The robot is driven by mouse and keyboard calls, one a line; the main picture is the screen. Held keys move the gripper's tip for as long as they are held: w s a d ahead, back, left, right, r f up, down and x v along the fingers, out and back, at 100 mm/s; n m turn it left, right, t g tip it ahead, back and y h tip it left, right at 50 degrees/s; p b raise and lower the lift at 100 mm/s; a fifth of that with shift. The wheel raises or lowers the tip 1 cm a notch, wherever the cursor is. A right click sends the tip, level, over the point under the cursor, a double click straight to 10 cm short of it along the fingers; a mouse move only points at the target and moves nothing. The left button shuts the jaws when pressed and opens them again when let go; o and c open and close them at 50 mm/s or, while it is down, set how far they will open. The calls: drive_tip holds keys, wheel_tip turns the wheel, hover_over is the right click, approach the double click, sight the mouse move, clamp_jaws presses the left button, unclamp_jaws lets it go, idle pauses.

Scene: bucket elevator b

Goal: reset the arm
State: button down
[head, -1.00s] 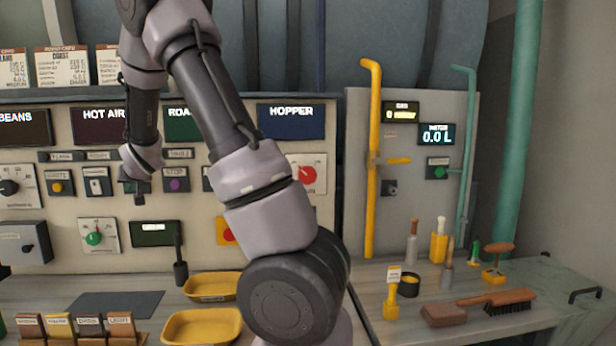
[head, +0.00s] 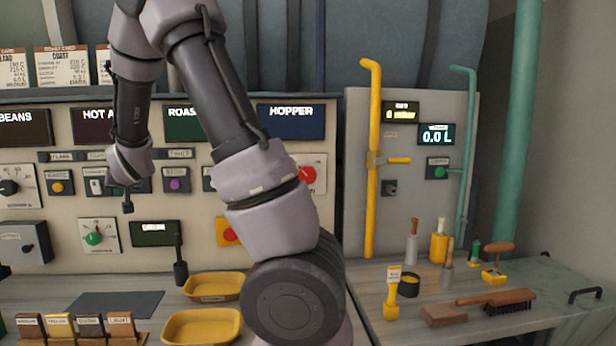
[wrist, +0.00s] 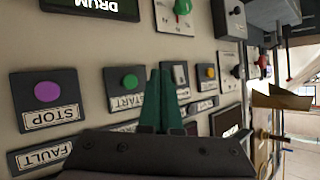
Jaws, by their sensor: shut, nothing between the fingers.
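My arm reaches up and over in the head view, with my gripper (head: 127,207) hanging in front of the control panel, left of the purple button. In the wrist view my gripper (wrist: 160,88) shows two dark green fingers side by side, shut and empty. They are in front of the panel (wrist: 75,120), between the green START button (wrist: 130,81) and a white switch (wrist: 180,75). The purple STOP button (wrist: 48,92) is to their left. I cannot tell whether the fingertips touch the panel.
Yellow trays (head: 203,326) and a card rack (head: 80,330) stand on the counter below. A brush (head: 508,301), a block (head: 443,315) and several tools lie on the right bench. A yellow pipe (head: 371,170) rises at the right panel.

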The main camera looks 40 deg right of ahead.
idle(0.8)
drive_tip(key=s+d+r+m+g, duration=0.1)
drive_tip(key=s+d+r, duration=0.15)
drive_tip(key=s, duration=0.25)
drive_tip(key=s+d+r+g+y, duration=0.1)
drive_tip(key=s+d+r, duration=0.1)
drive_tip(key=s+r, duration=0.3)
drive_tip(key=s+d+r+m+g, duration=0.1)
drive_tip(key=s+d+r, duration=0.1)
drive_tip(key=s, duration=0.4)
drive_tip(key=s+r+g, duration=0.2)
drive_tip(key=s, duration=1.9)
drive_tip(key=shift+s+d+r+y, duration=0.15)
drive_tip(key=shift+d+r+y, duration=0.05)
drive_tip(key=shift+d+y, duration=0.1)
